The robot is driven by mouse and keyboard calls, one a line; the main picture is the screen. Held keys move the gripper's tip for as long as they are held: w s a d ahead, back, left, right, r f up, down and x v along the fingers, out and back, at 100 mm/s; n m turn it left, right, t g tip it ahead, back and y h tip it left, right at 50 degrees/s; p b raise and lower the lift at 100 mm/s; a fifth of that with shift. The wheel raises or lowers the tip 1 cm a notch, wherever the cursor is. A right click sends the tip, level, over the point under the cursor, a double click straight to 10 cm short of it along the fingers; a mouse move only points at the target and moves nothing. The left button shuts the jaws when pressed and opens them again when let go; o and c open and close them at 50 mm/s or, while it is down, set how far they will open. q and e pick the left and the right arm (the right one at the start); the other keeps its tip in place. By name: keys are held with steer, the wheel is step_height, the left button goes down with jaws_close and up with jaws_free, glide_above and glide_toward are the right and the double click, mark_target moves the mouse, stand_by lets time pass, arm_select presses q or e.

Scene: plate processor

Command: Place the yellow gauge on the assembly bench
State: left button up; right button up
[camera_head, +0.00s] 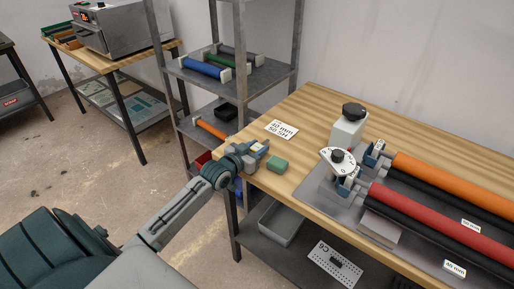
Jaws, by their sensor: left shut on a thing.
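My left gripper (260,149) reaches in from the left and is at the left end of the wooden assembly bench (310,113). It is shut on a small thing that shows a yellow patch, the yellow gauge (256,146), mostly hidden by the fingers. I cannot tell whether the gauge touches the bench top. A green block (278,164) lies on the bench just right of the gripper. My right gripper is not in view.
A white card (281,129) lies on the bench behind the gripper. A machine with orange (450,183) and red (440,220) rollers fills the bench's right part. A metal shelf rack (190,75) stands behind left. A grey bin (281,222) sits on the lower shelf.

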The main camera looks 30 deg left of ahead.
arm_select(q)
steer(key=o, duration=1)
steer(key=shift+r, duration=0.15)
steer(key=shift+s, duration=0.35)
steer(key=shift+s+a+r+p, duration=0.25)
steer(key=shift+s+p, duration=0.35)
steer(key=shift+s, duration=1.25)
steer(key=shift+s+a+r+p, duration=0.1)
steer(key=shift+s+r+p, duration=0.4)
steer(key=shift+s, duration=1.35)
steer(key=shift+s+a+r+p, duration=0.1)
steer(key=shift+s+p, duration=0.65)
steer(key=shift+s, duration=1.1)
